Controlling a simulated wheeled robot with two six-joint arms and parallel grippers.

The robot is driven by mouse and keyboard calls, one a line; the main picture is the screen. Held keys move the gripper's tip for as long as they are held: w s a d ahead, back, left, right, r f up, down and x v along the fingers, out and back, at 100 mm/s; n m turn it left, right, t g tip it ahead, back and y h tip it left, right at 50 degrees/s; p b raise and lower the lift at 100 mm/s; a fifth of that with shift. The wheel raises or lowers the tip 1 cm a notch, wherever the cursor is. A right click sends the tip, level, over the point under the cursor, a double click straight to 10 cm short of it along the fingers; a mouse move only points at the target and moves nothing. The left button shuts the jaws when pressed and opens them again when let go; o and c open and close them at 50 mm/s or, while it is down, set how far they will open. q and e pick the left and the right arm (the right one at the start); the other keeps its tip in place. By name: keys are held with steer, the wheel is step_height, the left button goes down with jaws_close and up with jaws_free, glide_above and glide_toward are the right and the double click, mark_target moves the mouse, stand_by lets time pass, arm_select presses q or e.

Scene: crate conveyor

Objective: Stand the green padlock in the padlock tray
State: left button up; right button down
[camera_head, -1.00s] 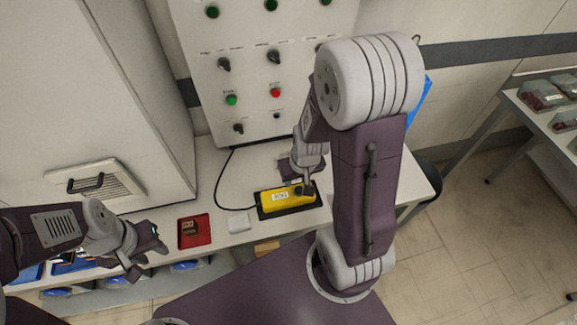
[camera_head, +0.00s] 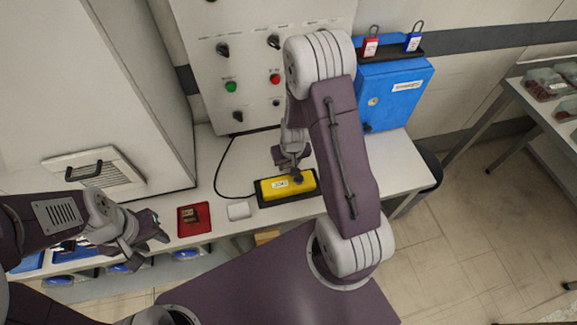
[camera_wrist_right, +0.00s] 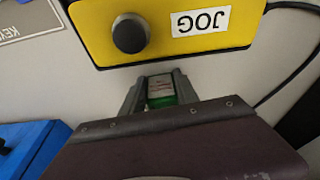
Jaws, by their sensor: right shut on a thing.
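In the right wrist view my right gripper (camera_wrist_right: 160,92) is shut on the green padlock (camera_wrist_right: 161,102); only a green part and a pale label show between the fingers. In the head view the right gripper (camera_head: 291,160) is over the bench, just behind the yellow JOG box, and the padlock is hidden there. A dark tray (camera_head: 387,54) lies on top of the blue cabinet, right of the right arm. A red padlock (camera_head: 371,46) and a blue padlock (camera_head: 412,43) stand upright in it. My left gripper (camera_head: 152,238) is open and empty at the bench's left front edge.
The yellow JOG box (camera_head: 274,186) sits in a black holder with a cable. The blue cabinet (camera_head: 390,90) stands at the bench's right. The bench right of the JOG box is partly hidden by my arm.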

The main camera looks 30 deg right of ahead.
steer(key=shift+f, duration=0.15)
steer(key=c, duration=0.9)
jaws_free()
steer(key=p+v, duration=0.8)
steer(key=v, duration=0.4)
steer(key=shift+r+p, duration=0.35)
steer(key=shift+p, duration=0.05)
